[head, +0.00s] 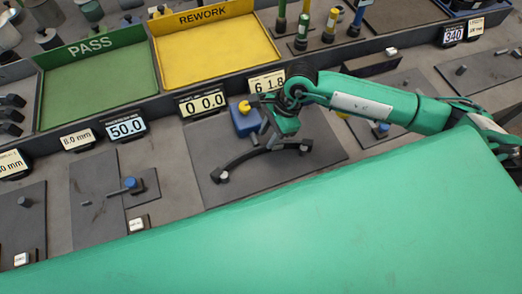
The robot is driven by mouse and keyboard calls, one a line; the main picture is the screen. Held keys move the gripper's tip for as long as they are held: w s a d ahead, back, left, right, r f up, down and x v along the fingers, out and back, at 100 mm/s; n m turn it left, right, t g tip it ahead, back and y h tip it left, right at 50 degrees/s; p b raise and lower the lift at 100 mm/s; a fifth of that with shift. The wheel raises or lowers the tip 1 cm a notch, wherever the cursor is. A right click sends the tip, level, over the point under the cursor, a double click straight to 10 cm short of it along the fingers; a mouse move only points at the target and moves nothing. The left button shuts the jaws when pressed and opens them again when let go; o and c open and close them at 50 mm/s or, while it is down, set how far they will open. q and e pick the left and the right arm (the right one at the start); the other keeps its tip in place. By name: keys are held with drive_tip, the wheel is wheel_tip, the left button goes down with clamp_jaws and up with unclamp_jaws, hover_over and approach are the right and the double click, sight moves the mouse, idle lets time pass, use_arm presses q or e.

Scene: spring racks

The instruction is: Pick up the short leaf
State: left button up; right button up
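A dark, curved leaf (243,160) lies on the dark grey plate (325,140) at the centre of the head view. It has a pale round piece near each end. My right gripper (268,141) reaches in from the right and is over the middle of the leaf. Its fingers point down and partly hide the leaf. I cannot tell whether they touch it or how far apart they are. No other leaf shows clearly, so I cannot compare lengths. My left gripper is not in view.
A blue block with a yellow knob (244,118) stands just left of my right gripper. Displays, including one reading 00.0 (203,103), line the back. Behind are a green PASS tray (90,47) and a yellow REWORK tray (203,16). A large green surface hides the near side.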

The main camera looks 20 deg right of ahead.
sight(261, 146)
drive_tip(key=shift+s+a+f+p, duration=0.25)
drive_tip(key=shift+a+f+p, duration=0.25)
drive_tip(key=shift+p, duration=0.2)
drive_tip(key=p+x, duration=0.1)
drive_tip(key=x, duration=0.2)
drive_tip(key=shift+w+a, duration=0.1)
drive_tip(key=shift+a, duration=0.05)
drive_tip(key=shift+a+f, duration=0.1)
drive_tip(key=shift+f, duration=0.25)
clamp_jaws()
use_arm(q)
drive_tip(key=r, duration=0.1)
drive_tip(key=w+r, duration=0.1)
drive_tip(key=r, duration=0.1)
